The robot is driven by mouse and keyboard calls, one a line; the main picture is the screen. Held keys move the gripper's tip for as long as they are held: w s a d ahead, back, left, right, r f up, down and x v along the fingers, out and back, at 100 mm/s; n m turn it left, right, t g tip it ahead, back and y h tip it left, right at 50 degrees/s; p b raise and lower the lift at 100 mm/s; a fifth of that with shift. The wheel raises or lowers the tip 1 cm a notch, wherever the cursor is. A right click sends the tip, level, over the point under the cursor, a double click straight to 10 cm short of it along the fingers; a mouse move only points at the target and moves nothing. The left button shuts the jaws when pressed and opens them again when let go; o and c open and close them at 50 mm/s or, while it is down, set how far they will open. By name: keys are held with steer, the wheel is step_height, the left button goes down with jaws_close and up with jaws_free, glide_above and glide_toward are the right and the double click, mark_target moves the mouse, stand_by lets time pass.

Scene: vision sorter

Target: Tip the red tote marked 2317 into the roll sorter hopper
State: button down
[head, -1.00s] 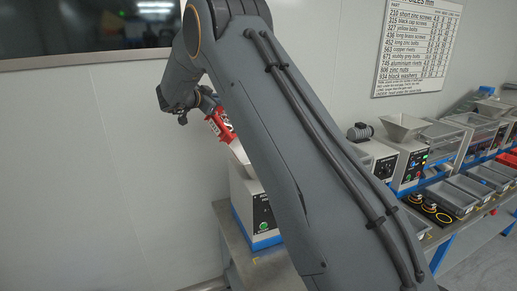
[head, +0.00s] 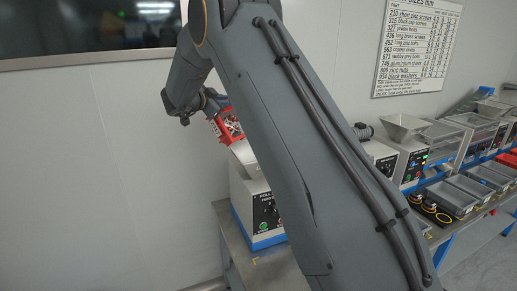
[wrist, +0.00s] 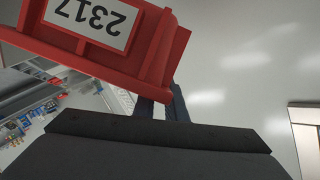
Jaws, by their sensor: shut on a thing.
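The red tote (head: 229,125) is held high, tilted, over the pale hopper (head: 246,158) of the roll sorter (head: 262,208). Its open side faces right, and small greyish pieces seem to show inside. In the wrist view the tote (wrist: 155,58) fills the upper left, with the label 2317 (wrist: 92,17) upside down. My gripper (wrist: 165,105) is shut on the tote; its dark fingers meet the tote's lower edge. In the head view my gripper (head: 211,106) is at the tote's upper left. My arm hides part of the sorter and hopper, and I cannot tell whether pieces are falling.
The sorter stands on a grey bench (head: 231,237) near the wall. To the right, a long bench holds other machines (head: 411,150) and grey bins (head: 448,197). A dark screen (head: 90,27) and a parts chart (head: 418,45) are on the wall.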

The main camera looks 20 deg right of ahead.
steer(key=shift+s+d+r+m, duration=0.15)
steer(key=shift+s+d+m, duration=0.1)
steer(key=shift+s+m, duration=0.15)
steer(key=shift+s+d+r+m+t, duration=0.15)
steer(key=shift+s+r+m+t, duration=0.15)
steer(key=shift+m+t, duration=0.1)
steer(key=shift+s+d+m, duration=0.1)
steer(key=shift+s+m, duration=0.05)
steer(key=shift+m, duration=0.25)
steer(key=shift+s+d+m+t+b, duration=0.6)
steer(key=shift+s+d+m+b, duration=0.1)
steer(key=shift+s+m+b, duration=0.35)
steer(key=shift+s+b, duration=0.25)
steer(key=shift+b, duration=0.35)
steer(key=s+b, duration=0.1)
steer(key=s+d+m+b, duration=0.1)
steer(key=s+m+b, duration=0.1)
steer(key=shift+s+d+r+t, duration=0.15)
steer(key=shift+d+r+t, duration=0.15)
steer(key=shift+d, duration=0.1)
stand_by(0.7)
